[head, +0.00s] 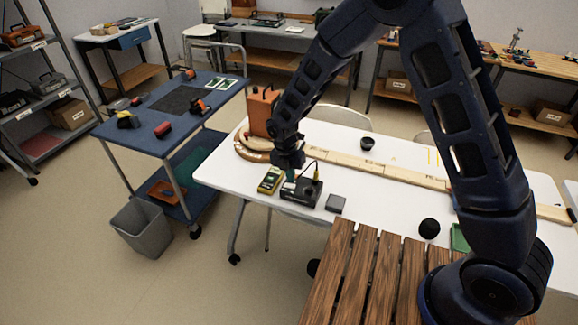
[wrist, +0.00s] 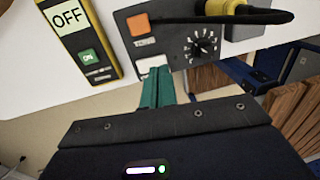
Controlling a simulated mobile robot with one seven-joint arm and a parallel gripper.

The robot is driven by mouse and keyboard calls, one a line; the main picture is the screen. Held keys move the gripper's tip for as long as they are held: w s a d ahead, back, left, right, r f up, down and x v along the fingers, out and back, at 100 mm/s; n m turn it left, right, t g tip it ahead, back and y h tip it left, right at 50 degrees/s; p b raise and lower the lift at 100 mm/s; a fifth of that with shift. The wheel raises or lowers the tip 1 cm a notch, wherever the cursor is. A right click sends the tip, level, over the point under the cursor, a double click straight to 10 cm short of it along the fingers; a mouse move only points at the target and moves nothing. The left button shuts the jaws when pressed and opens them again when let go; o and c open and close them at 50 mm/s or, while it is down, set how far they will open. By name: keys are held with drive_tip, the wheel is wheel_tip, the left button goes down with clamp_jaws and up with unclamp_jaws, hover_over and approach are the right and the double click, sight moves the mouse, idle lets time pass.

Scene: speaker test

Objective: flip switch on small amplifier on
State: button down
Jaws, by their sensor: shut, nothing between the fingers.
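The small amplifier (head: 301,192) is a dark box near the front edge of the white table. In the wrist view its panel (wrist: 172,38) shows an orange square (wrist: 138,25), a pale square (wrist: 152,64) and a round dial knob (wrist: 203,45). Which square is the switch, and its state, I cannot tell. My gripper (head: 290,173) is above the amplifier's left part. In the wrist view its green fingers (wrist: 155,80) are together and empty, their tips at the pale square's lower edge; contact is unclear.
A yellow plug (wrist: 222,6) with a black cable sits at the panel's top. A small dark box (head: 335,203) lies to the right. An orange case (head: 261,113) and a wooden rail (head: 375,169) are behind.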

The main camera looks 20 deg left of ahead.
sight(289, 186)
drive_tip(key=shift+d+f, duration=0.15)
drive_tip(key=shift+f, duration=0.85)
drive_tip(key=shift+w+f, duration=0.1)
drive_tip(key=shift+d+f+y, duration=0.2)
drive_tip(key=shift+y, duration=0.2)
drive_tip(key=shift+a, duration=0.85)
drive_tip(key=shift+r, duration=0.1)
